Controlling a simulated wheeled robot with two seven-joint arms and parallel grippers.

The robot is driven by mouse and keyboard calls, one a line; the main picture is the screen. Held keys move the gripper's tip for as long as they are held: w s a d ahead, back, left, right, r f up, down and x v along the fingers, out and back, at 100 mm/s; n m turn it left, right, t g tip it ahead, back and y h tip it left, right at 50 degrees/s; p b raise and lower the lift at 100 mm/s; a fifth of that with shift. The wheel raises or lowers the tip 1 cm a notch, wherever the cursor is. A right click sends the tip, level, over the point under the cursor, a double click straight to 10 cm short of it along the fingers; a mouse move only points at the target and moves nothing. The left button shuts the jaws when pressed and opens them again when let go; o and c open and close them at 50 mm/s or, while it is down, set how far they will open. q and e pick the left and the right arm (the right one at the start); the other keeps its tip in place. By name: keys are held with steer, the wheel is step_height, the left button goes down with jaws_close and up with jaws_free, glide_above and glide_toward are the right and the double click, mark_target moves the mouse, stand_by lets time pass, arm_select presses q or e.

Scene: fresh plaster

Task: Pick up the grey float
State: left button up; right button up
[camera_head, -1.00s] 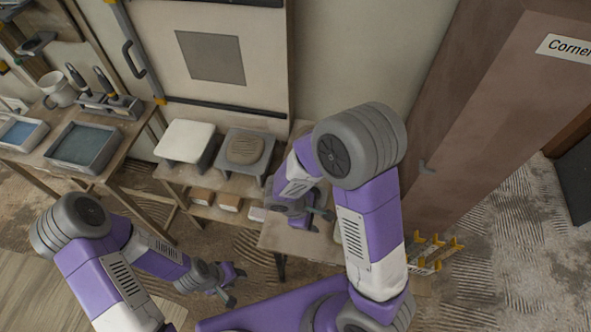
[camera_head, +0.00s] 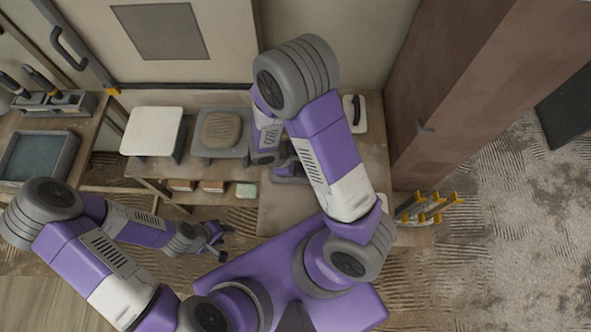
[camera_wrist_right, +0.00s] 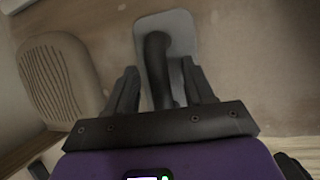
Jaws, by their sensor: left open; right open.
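The grey float (camera_wrist_right: 181,30), a pale grey plate with a dark handle, lies ahead of my right gripper (camera_wrist_right: 160,88) in the right wrist view. The handle (camera_wrist_right: 157,62) is between the two open fingers, with a gap on each side. I cannot tell how far the fingers are above the plate. In the head view my right arm hides this float, and my right gripper (camera_head: 288,172) is partly hidden over the small table. My left gripper (camera_head: 218,243) is open and empty, low at the left.
A ridged beige block (camera_head: 221,130) sits on a grey stand left of my right gripper; it also shows in the wrist view (camera_wrist_right: 58,78). A white plate with a dark handle (camera_head: 354,114) lies right of my arm. A brown column (camera_head: 455,90) rises at the right.

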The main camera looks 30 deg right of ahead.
steer(key=shift+f, duration=0.1)
jaws_close()
stand_by(0.3)
step_height(320, 180, up, 10)
steer(key=p, duration=0.3)
